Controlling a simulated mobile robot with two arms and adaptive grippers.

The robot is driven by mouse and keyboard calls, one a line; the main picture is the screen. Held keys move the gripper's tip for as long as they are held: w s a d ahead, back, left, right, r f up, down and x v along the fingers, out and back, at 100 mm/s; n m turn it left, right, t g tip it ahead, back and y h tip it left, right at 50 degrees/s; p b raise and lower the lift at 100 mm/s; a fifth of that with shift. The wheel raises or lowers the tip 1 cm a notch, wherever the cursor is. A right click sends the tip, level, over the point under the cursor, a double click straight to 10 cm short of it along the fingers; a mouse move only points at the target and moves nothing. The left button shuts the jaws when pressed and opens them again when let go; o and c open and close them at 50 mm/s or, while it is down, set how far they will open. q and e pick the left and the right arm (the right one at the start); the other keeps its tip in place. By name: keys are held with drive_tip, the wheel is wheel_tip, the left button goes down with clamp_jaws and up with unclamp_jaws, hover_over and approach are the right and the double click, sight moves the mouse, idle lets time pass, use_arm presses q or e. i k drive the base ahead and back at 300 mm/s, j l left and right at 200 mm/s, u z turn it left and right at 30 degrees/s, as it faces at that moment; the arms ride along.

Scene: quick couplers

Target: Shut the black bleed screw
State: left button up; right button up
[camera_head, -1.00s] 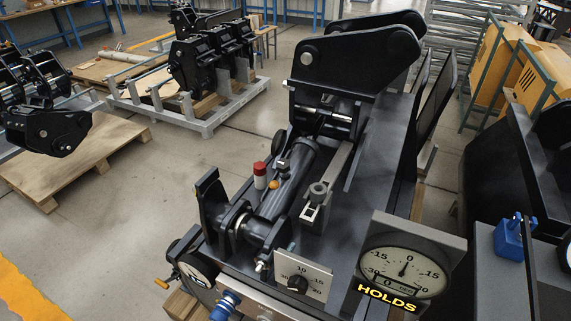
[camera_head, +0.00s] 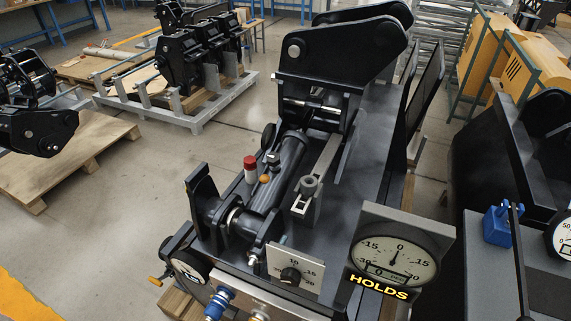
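A black coupler assembly fills the middle, with a slanted black cylinder (camera_head: 281,180) lying along it. I cannot tell for sure which part is the black bleed screw. A small dark round part (camera_head: 273,158) sits by the upper cylinder, and a larger dark disc (camera_head: 268,136) stands behind it. Neither of my grippers is in view.
A red-capped white cylinder (camera_head: 251,169) and an orange knob (camera_head: 265,179) stand left of the black cylinder. A blue fitting (camera_head: 218,303) is at the front edge. A blue block (camera_head: 496,226) sits on a grey bench at right.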

sight(273, 159)
drive_tip(key=j+z, duration=0.4)
drive_tip(key=j, duration=0.15)
drive_tip(key=k+j+z, duration=0.15)
drive_tip(key=j+z, duration=0.25)
drive_tip(key=j, duration=0.15)
